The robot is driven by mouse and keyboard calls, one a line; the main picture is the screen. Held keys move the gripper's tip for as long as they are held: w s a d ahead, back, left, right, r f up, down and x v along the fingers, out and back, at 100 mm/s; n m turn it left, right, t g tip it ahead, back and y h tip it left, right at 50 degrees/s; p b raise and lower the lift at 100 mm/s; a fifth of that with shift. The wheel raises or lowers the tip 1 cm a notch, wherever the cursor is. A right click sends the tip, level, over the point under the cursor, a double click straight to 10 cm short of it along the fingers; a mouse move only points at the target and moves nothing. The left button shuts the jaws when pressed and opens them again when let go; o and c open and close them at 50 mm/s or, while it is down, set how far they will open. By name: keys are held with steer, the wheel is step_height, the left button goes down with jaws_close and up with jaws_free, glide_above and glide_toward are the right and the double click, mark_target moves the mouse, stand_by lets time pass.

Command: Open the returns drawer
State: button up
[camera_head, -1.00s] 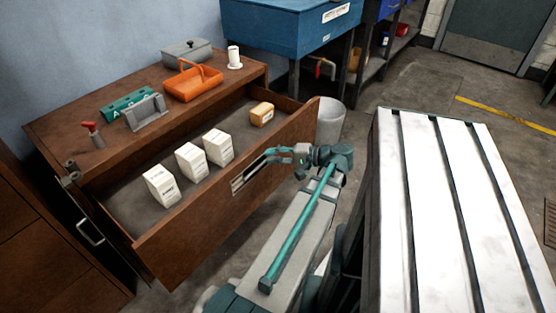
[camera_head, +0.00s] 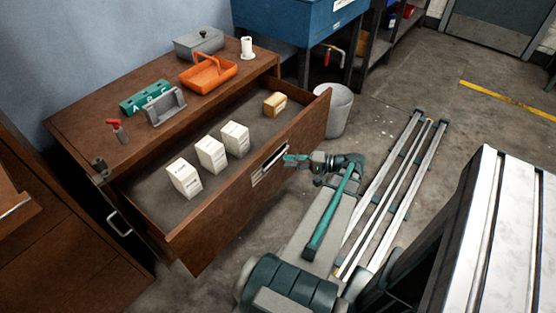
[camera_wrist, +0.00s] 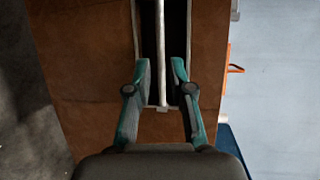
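The wooden drawer (camera_head: 235,200) stands pulled out of the cabinet (camera_head: 75,125) in the head view. It holds several white cartons (camera_head: 210,155) and one orange-tan box (camera_head: 275,104). Its front has a slot with a pale bar handle (camera_head: 268,166); in the wrist view the handle (camera_wrist: 161,45) runs upright over a dark recess. My gripper (camera_head: 287,159) is at the right end of the handle. In the wrist view its teal fingers (camera_wrist: 161,62) are spread, with the bar between them and a gap on both sides. No label naming the drawer is readable.
On the cabinet top are an orange tray (camera_head: 208,75), a grey lidded box (camera_head: 199,42) and a white roll (camera_head: 247,48). A pale bin (camera_head: 335,108) stands by the drawer's right end. A slatted bench (camera_head: 505,240) is at right, floor rails (camera_head: 395,190) beside my arm.

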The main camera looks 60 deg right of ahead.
steer(key=x, duration=0.5)
steer(key=shift+w+a+f, duration=0.1)
steer(key=shift+w, duration=0.2)
jaws_close()
